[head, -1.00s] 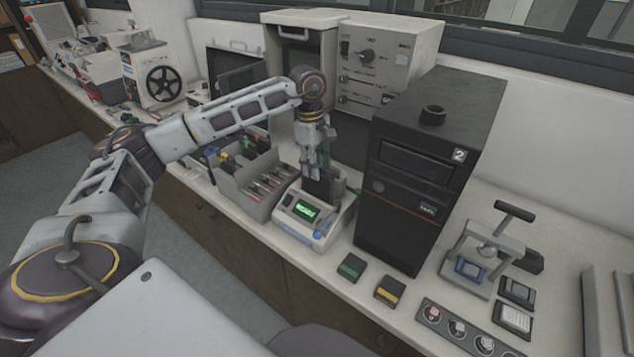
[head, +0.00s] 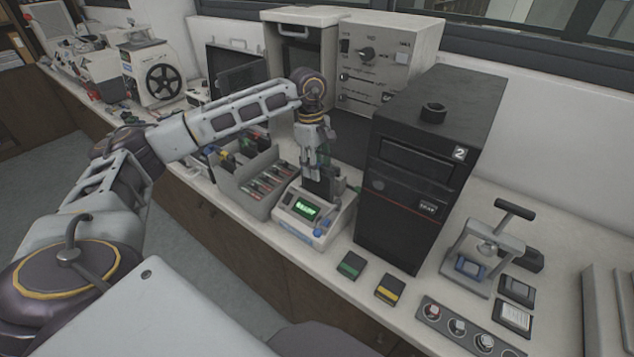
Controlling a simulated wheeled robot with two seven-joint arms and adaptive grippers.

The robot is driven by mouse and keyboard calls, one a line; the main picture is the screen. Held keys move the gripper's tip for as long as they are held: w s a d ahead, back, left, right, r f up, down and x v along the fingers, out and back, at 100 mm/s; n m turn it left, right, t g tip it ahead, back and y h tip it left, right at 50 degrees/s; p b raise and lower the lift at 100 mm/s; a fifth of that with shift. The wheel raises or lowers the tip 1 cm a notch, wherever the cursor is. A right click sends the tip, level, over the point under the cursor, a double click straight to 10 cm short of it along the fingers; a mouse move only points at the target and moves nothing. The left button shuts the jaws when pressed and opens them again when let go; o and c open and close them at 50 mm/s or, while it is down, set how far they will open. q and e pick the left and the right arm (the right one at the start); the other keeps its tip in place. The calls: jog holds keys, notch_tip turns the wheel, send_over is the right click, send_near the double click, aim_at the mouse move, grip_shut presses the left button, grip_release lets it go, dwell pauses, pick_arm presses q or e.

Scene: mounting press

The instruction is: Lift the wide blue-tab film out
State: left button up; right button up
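A blue-topped piece (head: 470,267) sits in the small hand press (head: 482,250) at the right; I cannot tell whether it is the blue-tab film. A little blue also shows on the front of the pale device with a green display (head: 305,209). My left gripper (head: 317,176) points down over the dark upper part of that device. Its fingertips are small and partly lost against the dark part, so I cannot tell whether they are open or hold anything. My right gripper is out of view.
A grey divided bin (head: 246,198) with several coloured-tab pieces stands left of the device. A tall black unit (head: 425,170) stands close on its right. Green-tab (head: 351,265) and yellow-tab (head: 389,289) pieces lie near the front edge. A button panel (head: 468,328) lies further right.

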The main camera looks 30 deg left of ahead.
pick_arm(q)
jog(key=shift+f, duration=0.2)
jog(key=shift+c, duration=0.3)
grip_shut()
